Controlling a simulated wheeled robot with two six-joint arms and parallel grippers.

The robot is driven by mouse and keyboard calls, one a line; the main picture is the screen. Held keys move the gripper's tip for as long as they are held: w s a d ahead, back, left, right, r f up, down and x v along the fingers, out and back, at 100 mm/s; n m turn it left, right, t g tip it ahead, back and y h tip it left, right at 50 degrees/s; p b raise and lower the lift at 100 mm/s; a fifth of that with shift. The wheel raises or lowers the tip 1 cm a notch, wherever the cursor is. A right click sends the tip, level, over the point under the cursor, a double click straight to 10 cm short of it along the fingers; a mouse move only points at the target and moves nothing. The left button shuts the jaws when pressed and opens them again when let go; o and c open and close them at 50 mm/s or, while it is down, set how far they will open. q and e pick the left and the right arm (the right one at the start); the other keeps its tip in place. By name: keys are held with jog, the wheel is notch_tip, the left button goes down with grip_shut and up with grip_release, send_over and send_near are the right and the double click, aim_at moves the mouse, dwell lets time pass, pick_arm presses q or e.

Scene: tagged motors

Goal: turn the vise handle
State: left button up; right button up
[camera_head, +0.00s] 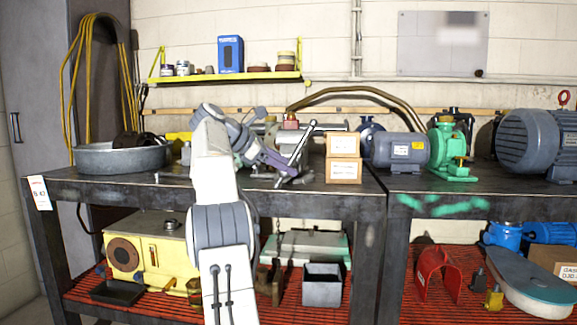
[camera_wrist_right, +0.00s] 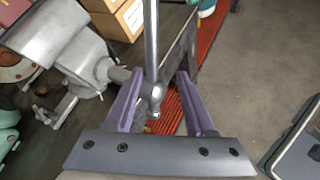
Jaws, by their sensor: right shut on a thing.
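The vise handle (camera_head: 304,142) is a grey metal bar that stands tilted at the front of the bench vise, beside the cardboard boxes. In the right wrist view the handle (camera_wrist_right: 151,42) runs down between the fingers to a rounded end. The grey vise body (camera_wrist_right: 48,35) is at upper left there, its screw reaching toward the fingers. My right gripper (camera_head: 283,170), with purple fingers, is at the handle. In the wrist view my right gripper (camera_wrist_right: 158,82) is shut on it. My left gripper is out of view.
Two small boxes (camera_head: 343,157) are stacked just right of the vise. A round metal pan (camera_head: 118,160) stands on the left of the bench (camera_head: 350,197). A grey motor (camera_head: 400,151) and a green pump (camera_head: 450,150) stand farther right. The bench front edge runs below the gripper.

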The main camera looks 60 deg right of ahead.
jog(key=p+v, duration=0.3)
jog(key=v, duration=0.8)
jog(key=shift+w+f+p, duration=0.2)
jog(key=shift+f+p, duration=0.2)
dwell(0.5)
jog(key=p+v, duration=0.5)
jog(key=v, duration=0.5)
jog(key=shift+a+r+p, duration=0.2)
jog(key=shift+a+p, duration=0.05)
jog(key=shift+p, duration=0.1)
jog(key=shift+w, duration=0.1)
